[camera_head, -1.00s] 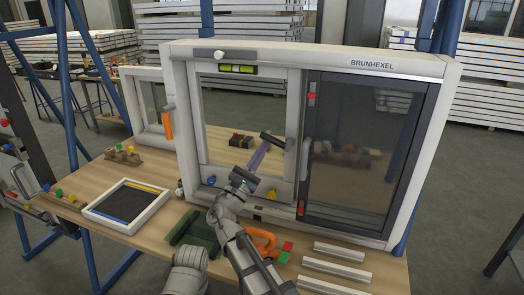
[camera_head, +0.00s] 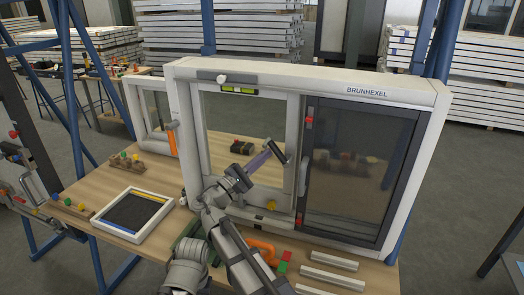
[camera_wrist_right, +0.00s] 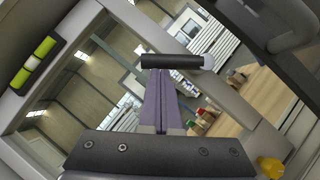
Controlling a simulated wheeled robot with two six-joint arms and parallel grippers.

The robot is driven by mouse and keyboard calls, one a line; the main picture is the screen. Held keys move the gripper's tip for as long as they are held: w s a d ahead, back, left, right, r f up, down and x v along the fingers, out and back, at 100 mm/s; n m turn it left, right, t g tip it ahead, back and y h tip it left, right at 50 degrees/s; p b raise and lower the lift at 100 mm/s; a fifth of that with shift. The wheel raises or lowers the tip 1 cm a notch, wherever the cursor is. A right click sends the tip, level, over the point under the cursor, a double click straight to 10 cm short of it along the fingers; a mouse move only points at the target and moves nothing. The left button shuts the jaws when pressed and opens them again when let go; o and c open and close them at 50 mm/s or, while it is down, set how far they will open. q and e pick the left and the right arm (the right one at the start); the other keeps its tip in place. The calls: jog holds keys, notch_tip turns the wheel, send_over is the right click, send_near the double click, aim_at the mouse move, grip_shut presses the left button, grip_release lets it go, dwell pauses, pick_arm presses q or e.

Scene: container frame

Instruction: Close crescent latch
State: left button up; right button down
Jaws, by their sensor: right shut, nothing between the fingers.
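The crescent latch shows a dark bar handle (camera_head: 280,150) on the inner upright between the left pane and the dark sash; it slopes steeply down to the right. In the right wrist view the bar (camera_wrist_right: 172,62) lies across the picture just beyond the fingertips, with a pale rounded end at right. My right gripper (camera_head: 265,158) has purple fingers, pressed together and empty, pointing up at the bar from its left side. In the wrist view the fingers (camera_wrist_right: 162,100) reach the bar's edge; I cannot tell whether they touch. My left gripper is not in view.
The white window frame (camera_head: 185,130) stands on a wooden bench (camera_head: 85,190). An orange clamp (camera_head: 262,250), red and green blocks and white strips (camera_head: 332,260) lie in front at right. A small framed screen (camera_head: 133,215) lies at left.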

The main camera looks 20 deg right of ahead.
aim_at(280, 151)
pick_arm(q)
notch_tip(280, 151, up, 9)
jog(key=p, duration=0.8)
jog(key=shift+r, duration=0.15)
pick_arm(e)
jog(key=r+m+g, duration=0.1)
jog(key=m, duration=0.1)
jog(key=s+d+r+m+g+y, duration=0.1)
jog(key=m, duration=0.1)
jog(key=d+r+m+g+y, duration=0.1)
jog(key=m, duration=0.1)
jog(key=shift+s+d+r, duration=0.1)
jog(key=shift+s+d, duration=0.1)
jog(key=shift+s, duration=0.1)
jog(key=shift+d, duration=0.1)
